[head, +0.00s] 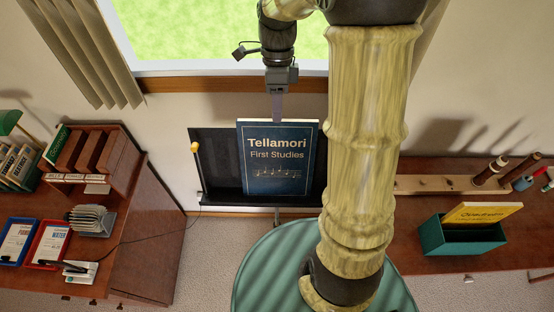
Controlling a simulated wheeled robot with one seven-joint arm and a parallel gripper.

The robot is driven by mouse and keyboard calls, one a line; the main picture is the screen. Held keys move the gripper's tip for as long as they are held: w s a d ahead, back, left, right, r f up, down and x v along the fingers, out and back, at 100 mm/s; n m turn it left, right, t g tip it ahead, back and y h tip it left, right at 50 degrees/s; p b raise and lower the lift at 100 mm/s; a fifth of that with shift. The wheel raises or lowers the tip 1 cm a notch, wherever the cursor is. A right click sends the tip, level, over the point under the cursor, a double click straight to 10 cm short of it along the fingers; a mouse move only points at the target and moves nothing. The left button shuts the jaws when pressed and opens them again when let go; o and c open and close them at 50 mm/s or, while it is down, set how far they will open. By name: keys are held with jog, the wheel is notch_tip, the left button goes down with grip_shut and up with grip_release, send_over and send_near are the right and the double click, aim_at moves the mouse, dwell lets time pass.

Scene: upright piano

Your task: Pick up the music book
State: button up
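The music book (279,175) has a dark blue cover reading "Tellamori First Studies", with a line of printed notes. It stands upright, facing me, against the black music stand (222,168). My gripper (277,114) points down at the book's top edge, left of its middle. The fingers show nearly edge-on as one narrow strip, and their tips meet the top edge in the picture. I cannot tell whether they straddle the book, touch it or are behind it. My arm passes just right of the book and covers the stand's right part.
A teal round surface (262,262) lies in front of the stand. At right, a green box (462,238) with a yellow book (482,213) sits on a wooden surface. At left, a desk holds a wooden organizer (120,152) and trays. A window is behind.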

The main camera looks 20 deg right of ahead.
jog(key=shift+p+x, duration=0.45)
jog(key=shift+x, duration=1.25)
grip_shut()
jog(key=shift+a, duration=0.1)
